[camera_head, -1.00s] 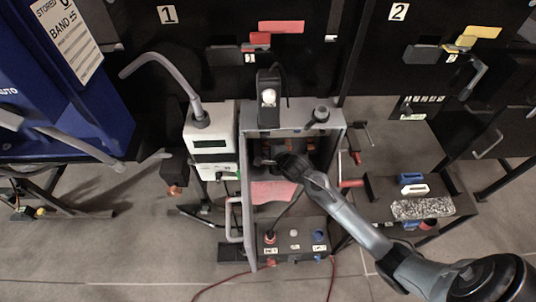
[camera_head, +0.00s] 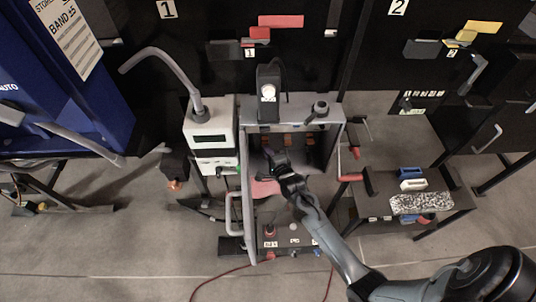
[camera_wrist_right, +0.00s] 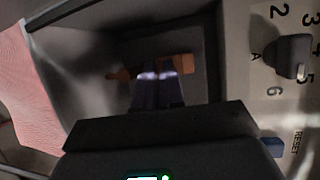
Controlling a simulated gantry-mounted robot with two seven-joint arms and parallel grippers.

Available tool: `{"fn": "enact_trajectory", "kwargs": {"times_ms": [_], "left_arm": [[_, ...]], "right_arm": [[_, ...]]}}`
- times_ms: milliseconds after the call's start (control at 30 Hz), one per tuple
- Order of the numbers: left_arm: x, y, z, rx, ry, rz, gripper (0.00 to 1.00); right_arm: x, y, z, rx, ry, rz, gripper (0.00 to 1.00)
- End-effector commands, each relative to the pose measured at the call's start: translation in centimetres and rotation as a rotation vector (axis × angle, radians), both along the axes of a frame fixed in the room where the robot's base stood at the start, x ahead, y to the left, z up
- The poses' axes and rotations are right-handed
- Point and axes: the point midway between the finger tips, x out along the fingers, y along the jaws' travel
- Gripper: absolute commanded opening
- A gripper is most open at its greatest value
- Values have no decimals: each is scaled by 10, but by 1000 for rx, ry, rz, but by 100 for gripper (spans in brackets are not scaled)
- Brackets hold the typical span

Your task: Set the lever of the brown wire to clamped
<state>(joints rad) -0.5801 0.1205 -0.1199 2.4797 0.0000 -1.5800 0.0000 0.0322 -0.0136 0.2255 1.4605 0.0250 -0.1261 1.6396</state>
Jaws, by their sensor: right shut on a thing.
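Several orange levers (camera_head: 288,140) sit in a row inside the open grey box (camera_head: 247,200), on its back wall. My right gripper (camera_head: 270,158) reaches into the box from the lower right. In the right wrist view its two dark fingers (camera_wrist_right: 158,80) are together, with an orange lever (camera_wrist_right: 183,64) showing on both sides of the tips. The gripper appears shut on this lever; the contact is in shadow. I cannot make out a brown wire or which lever belongs to it. My left gripper is not in view.
A dial (camera_wrist_right: 292,58) with numbers and a blue reset button (camera_wrist_right: 273,147) are on the panel beside the opening. A pink sheet (camera_wrist_right: 28,90) lies at the opposite side. A white meter (camera_head: 211,140) stands left of the box. A low side table (camera_head: 371,207) stands to the right.

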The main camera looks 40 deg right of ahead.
Motion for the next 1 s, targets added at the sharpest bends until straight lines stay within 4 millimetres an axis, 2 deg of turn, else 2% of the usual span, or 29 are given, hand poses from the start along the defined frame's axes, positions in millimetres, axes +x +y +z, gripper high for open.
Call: {"fn": "enact_trajectory", "kwargs": {"times_ms": [33,333,567,967,1000], "left_arm": [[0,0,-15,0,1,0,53],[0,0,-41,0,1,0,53],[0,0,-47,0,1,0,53],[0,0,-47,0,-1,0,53],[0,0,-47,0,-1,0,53]], "right_arm": [[1,1,-11,-18,-26,2,0],[5,-3,-15,-112,-150,3,0],[6,-3,-14,-141,-187,4,0],[7,-4,-14,-144,-190,3,0],[7,-4,-14,-144,-190,3,13]]}}
